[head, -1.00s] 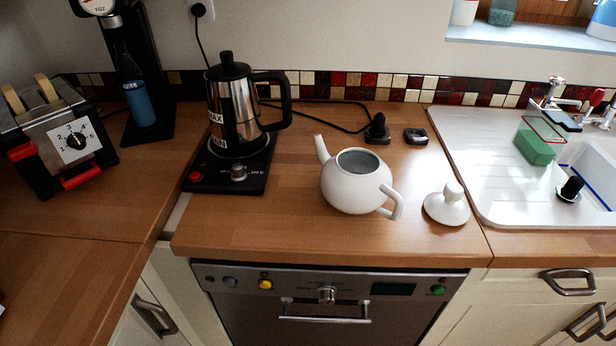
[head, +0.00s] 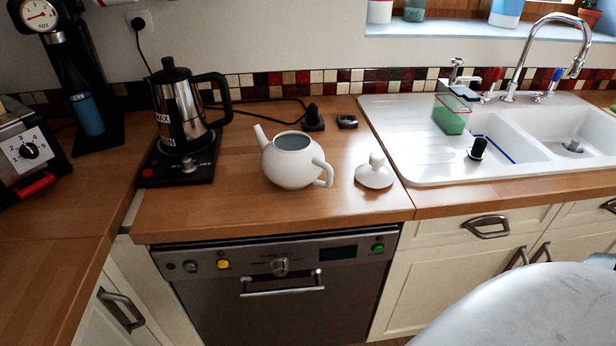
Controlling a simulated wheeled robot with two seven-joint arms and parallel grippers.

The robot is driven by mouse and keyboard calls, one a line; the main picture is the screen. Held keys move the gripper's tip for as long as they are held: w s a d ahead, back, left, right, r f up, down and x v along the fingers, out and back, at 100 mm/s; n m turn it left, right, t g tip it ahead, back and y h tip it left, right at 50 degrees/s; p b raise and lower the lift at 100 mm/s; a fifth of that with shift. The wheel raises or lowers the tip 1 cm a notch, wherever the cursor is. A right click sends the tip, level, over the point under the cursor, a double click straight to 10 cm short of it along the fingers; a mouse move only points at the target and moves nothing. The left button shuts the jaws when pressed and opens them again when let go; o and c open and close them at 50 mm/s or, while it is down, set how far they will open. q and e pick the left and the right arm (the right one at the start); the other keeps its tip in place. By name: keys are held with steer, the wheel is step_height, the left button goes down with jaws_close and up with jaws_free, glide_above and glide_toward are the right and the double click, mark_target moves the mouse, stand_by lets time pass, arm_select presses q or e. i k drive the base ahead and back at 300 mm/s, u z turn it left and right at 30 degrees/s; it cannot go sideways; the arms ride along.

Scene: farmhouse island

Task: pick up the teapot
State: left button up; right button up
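Neither of my grippers shows in the head view.
A kettle (head: 184,112) on a black base stands left of the teapot. A plug and a small dark object (head: 347,121) lie behind it. The sink (head: 400,150) is at right. A toaster (head: 28,152) is far left. A pale rounded surface (head: 530,310) fills the lower right.

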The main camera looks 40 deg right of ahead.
mark_target(291, 160)
steer(key=k, duration=0.25)
steer(key=z, duration=1.25)
